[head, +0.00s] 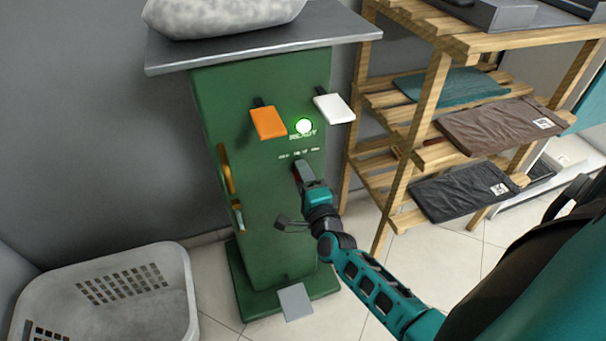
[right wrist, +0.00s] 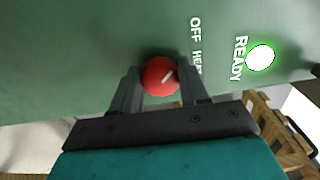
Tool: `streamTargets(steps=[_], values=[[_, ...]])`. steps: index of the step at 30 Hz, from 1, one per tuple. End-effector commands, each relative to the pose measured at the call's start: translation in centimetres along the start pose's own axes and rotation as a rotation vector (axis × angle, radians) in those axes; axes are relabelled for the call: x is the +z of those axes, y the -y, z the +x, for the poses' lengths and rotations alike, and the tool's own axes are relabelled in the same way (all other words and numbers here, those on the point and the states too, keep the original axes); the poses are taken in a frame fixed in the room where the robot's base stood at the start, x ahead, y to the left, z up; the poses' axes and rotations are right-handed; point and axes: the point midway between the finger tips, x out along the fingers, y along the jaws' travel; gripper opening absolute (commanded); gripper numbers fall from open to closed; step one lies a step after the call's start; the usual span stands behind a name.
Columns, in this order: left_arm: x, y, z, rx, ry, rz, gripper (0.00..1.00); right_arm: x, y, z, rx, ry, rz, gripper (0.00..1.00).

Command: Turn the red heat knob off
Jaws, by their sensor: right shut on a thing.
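The red heat knob (right wrist: 160,76) is on the front of the green press cabinet (head: 270,205). In the right wrist view it sits between the two fingers of my right gripper (right wrist: 158,88), which is shut on it. A white mark on the knob points up and to the right in that view. The labels "OFF" and "HEAT", the second partly hidden by a finger, are printed beside it. In the head view my right gripper (head: 298,172) covers most of the knob. The green ready light (head: 303,126) above it is lit. My left gripper is not in view.
An orange lever (head: 268,122) and a white lever (head: 334,108) stick out above the knob. A brass handle (head: 230,190) is on the cabinet's left side. A wooden shelf (head: 432,95) with folded garments stands at right, a white basket (head: 105,295) at lower left.

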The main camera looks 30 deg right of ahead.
Motion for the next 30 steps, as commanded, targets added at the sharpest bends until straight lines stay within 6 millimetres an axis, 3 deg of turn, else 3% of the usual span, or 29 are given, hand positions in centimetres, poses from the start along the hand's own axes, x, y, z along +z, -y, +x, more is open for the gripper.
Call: streamTargets(steps=[19, 20, 27, 30], values=[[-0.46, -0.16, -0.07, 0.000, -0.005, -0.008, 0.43, 0.00, -0.07, -0.02, 0.000, 0.000, -0.051, 0.14], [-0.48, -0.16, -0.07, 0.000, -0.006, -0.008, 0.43, 0.00, -0.07, -0.02, 0.000, 0.000, -0.051, 0.46], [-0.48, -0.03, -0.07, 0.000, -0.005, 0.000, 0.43, -0.01, -0.05, -0.01, 0.000, 0.000, -0.049, 0.69], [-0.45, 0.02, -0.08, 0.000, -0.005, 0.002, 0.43, -0.01, -0.05, -0.01, 0.000, 0.000, -0.049, 0.69]])
